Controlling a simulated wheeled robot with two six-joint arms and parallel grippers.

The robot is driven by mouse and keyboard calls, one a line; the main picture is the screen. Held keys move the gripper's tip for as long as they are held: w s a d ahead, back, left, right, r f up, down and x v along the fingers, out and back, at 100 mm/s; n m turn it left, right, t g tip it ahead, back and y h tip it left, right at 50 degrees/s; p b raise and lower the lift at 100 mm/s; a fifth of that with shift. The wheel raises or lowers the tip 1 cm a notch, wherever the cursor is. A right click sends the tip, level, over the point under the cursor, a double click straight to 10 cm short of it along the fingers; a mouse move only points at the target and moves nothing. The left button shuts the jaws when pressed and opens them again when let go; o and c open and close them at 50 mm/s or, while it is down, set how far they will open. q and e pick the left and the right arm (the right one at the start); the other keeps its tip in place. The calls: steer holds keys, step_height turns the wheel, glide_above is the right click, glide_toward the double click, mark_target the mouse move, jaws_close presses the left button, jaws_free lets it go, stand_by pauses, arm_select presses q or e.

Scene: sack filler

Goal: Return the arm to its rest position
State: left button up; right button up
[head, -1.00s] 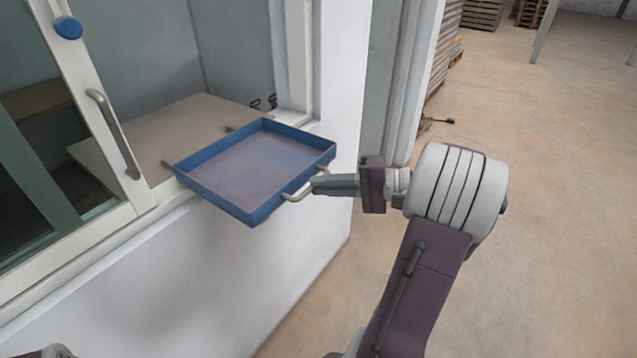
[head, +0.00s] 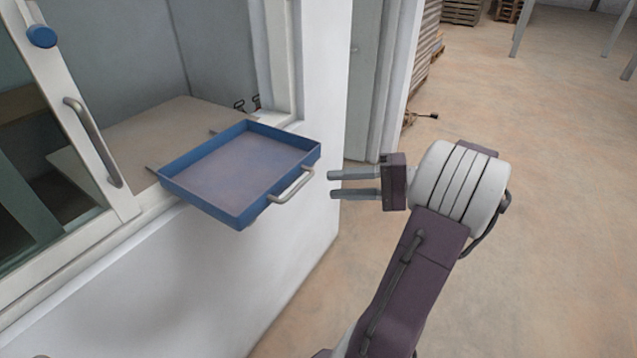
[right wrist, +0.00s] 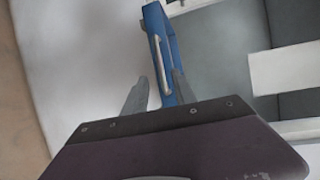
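My right gripper (head: 333,184) is open and empty in the head view. Its two fingers are apart and point left at the tray's handle (head: 292,186), with a small gap between them. In the right wrist view the open fingers (right wrist: 156,92) show with the blue tray and its handle (right wrist: 160,64) beyond them. The blue tray (head: 240,221) is empty and sticks out from the window opening over the sill. My left gripper does not show in the head view.
A sliding window frame with a grey handle (head: 93,142) and a blue knob (head: 41,36) is at the left. The white wall (head: 190,290) runs below the tray. Open floor (head: 540,200) lies to the right. Stacked pallets (head: 428,45) stand far back.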

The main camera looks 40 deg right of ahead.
steer(key=shift+v, duration=1.05)
steer(key=s+a+f+n+g+h, duration=0.2)
steer(key=a+f+n+g+h, duration=0.85)
steer(key=a+f, duration=1.1)
step_height(320, 180, up, 10)
steer(key=d+p, duration=0.1)
steer(key=p, duration=1.1)
steer(key=shift+d+r, duration=0.25)
steer(key=shift+d, duration=0.05)
